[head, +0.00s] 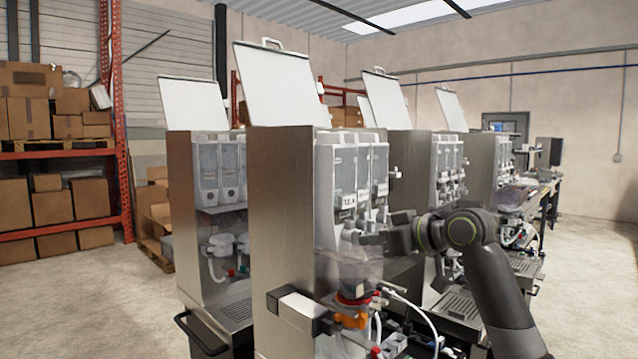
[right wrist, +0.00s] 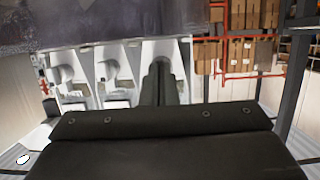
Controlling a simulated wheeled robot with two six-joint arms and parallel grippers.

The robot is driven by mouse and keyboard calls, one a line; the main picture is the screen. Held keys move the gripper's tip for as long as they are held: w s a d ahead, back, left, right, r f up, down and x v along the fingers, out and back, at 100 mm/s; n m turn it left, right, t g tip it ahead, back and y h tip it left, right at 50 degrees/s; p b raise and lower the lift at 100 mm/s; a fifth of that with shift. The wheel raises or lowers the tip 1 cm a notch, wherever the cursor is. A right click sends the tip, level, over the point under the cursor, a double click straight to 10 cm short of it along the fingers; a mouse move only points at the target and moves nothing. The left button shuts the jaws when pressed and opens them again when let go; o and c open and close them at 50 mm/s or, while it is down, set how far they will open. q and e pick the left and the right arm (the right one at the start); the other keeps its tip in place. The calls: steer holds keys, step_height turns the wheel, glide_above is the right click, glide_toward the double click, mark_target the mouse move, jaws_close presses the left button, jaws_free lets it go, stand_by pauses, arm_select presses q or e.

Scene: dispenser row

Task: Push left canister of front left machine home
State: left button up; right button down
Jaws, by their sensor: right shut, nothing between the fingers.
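The nearest machine (head: 283,200) is a steel-sided dispenser with its white lid raised. Its canisters stand side by side in the upper front, and the left canister (head: 345,170) has a label low on its face. My right gripper (head: 370,239) is shut and empty, in front of this machine and just below the canisters. In the right wrist view its closed fingers (right wrist: 163,75) point at the white front of the rightmost canister (right wrist: 165,50) shown there. I cannot tell whether they touch it. My left gripper is not in view.
Another machine (head: 207,215) stands to the left and more stand behind to the right (head: 410,170). Below my gripper are a clear bowl with an orange outlet (head: 350,320) and white tubes.

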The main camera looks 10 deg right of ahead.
steer(key=shift+w+a+p, duration=0.5)
steer(key=shift+w+a, duration=0.2)
steer(key=shift+w, duration=0.2)
steer(key=shift+p, duration=0.35)
